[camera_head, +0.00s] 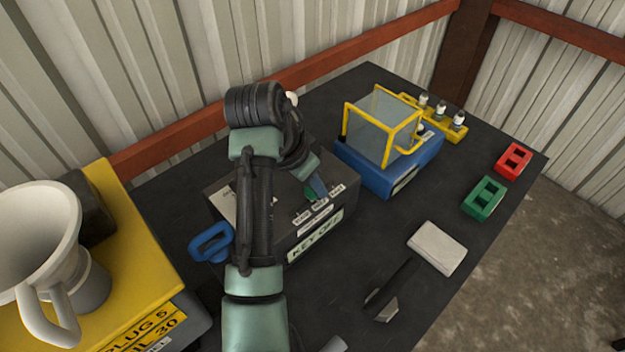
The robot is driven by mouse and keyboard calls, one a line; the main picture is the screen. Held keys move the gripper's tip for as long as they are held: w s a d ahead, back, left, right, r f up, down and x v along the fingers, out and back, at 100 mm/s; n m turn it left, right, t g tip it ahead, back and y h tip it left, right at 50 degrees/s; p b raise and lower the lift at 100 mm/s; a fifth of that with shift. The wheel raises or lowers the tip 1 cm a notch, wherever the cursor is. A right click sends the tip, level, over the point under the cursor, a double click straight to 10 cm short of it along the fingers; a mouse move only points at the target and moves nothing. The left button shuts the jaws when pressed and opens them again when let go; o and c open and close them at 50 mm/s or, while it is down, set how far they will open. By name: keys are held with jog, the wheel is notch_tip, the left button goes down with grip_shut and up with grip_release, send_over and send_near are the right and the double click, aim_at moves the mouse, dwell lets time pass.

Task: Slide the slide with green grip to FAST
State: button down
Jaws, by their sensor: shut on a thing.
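A dark box (325,233) with a "KEY OFF" plate on its front stands on the black bench. Its top has a row of three small white labels (320,205), too small to read surely. The green grip (309,193) of the slide shows behind these labels, near the left and middle ones. My gripper (314,190) is at the box top, shut on the green grip. My fingers partly cover the grip, so its exact setting is hard to tell. My arm hides the left middle of the box.
A blue base with a yellow-framed clear guard (383,127) stands right of the box. A blue handle (211,242) is at its left. Green (484,199) and red (514,161) blocks and a pale pad (437,248) lie at right. A white jug (38,250) stands on the yellow-topped case.

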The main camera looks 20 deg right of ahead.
dwell(0.8)
jog(key=d, duration=0.1)
jog(key=w+d, duration=0.1)
jog(key=d, duration=0.2)
jog(key=shift+w+d+r, duration=0.15)
jog(key=shift+w+d, duration=0.2)
jog(key=c, duration=0.6)
grip_release()
jog(key=shift+a+r, duration=0.2)
jog(key=shift+r, duration=0.15)
jog(key=p+v, duration=0.1)
jog(key=v, duration=1.1)
